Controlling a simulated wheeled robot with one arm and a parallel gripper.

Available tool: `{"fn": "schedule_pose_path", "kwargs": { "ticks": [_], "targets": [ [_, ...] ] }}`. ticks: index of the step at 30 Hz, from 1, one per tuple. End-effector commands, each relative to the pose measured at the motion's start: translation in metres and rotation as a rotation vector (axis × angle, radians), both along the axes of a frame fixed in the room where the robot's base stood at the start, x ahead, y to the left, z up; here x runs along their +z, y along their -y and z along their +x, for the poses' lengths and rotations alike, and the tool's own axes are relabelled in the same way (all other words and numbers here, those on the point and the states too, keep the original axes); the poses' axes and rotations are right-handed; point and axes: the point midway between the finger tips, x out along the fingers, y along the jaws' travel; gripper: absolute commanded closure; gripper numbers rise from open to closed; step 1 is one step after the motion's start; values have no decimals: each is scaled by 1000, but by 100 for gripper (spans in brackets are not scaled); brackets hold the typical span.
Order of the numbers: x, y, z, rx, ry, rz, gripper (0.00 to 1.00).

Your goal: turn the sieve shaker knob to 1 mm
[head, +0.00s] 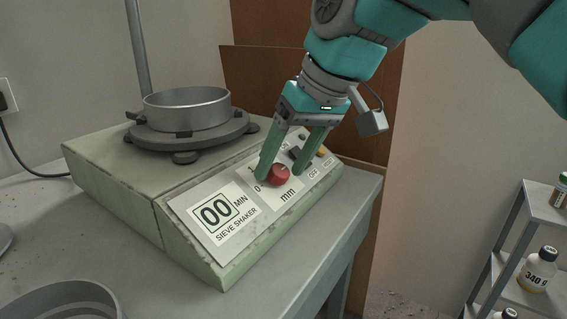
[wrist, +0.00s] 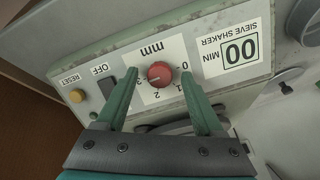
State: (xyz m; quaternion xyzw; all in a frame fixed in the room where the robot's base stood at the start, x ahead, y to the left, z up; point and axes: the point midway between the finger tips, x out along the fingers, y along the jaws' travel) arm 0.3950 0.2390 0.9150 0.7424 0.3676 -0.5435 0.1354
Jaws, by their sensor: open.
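The sieve shaker (head: 160,215) is a worn pale green unit with a sloped panel. Its red round knob (head: 279,174) sits on a white label marked "mm"; it also shows in the wrist view (wrist: 160,74). In the wrist view, upside-down numbers including 0, 1 and 2 ring the knob. I cannot read surely which number the knob points to. My gripper (head: 282,176) is open, with its green fingers on either side of the knob; in the wrist view the gripper (wrist: 160,75) shows gaps between each finger and the knob.
A round metal sieve (head: 187,108) sits on the shaker top beside an upright rod (head: 138,50). The display (head: 216,211) reads 00 MIN. A dark OFF switch (wrist: 109,87) and yellow RESET button (wrist: 77,95) lie near one finger. A bottle shelf (head: 513,240) stands right.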

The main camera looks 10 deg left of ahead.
Motion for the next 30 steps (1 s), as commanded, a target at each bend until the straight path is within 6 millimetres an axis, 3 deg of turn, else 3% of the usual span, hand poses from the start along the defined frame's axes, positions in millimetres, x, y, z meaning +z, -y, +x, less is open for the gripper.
{"fn": "schedule_pose_path", "kwargs": {
  "ticks": [10,27,30],
  "targets": [
    [-4,-2,1,-1,3,2,31],
    [-4,-2,1,-1,3,1,95],
    [-4,-2,1,-1,3,1,100]
  ]
}}
